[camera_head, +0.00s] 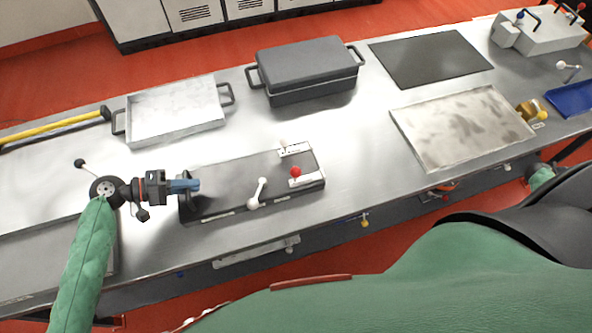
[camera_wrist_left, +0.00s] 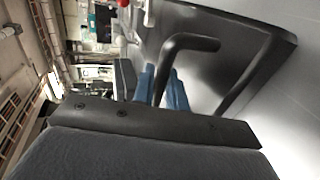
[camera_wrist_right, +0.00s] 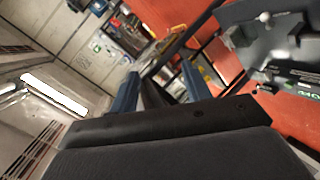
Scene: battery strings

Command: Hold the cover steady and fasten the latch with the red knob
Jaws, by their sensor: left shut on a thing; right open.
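The dark grey cover (camera_head: 228,178) lies on the metal bench at the centre of the head view. The red knob (camera_head: 296,171) sits on a pale latch plate (camera_head: 303,181) at the cover's right end; it also shows at the top of the left wrist view (camera_wrist_left: 123,3). My left gripper (camera_head: 192,186) is at the cover's left end. In the left wrist view its blue fingers (camera_wrist_left: 163,88) are shut around the cover's black handle (camera_wrist_left: 190,43). My right gripper (camera_wrist_right: 157,85) is open and empty in its wrist view, away from the cover and outside the head view.
A white-knobbed lever (camera_head: 258,191) is on the cover's near edge, and another pale latch plate (camera_head: 294,150) at its far right. A lidded grey box (camera_head: 305,70), a metal tray (camera_head: 175,107) and a stained tray (camera_head: 460,130) stand around. Bare bench lies between them.

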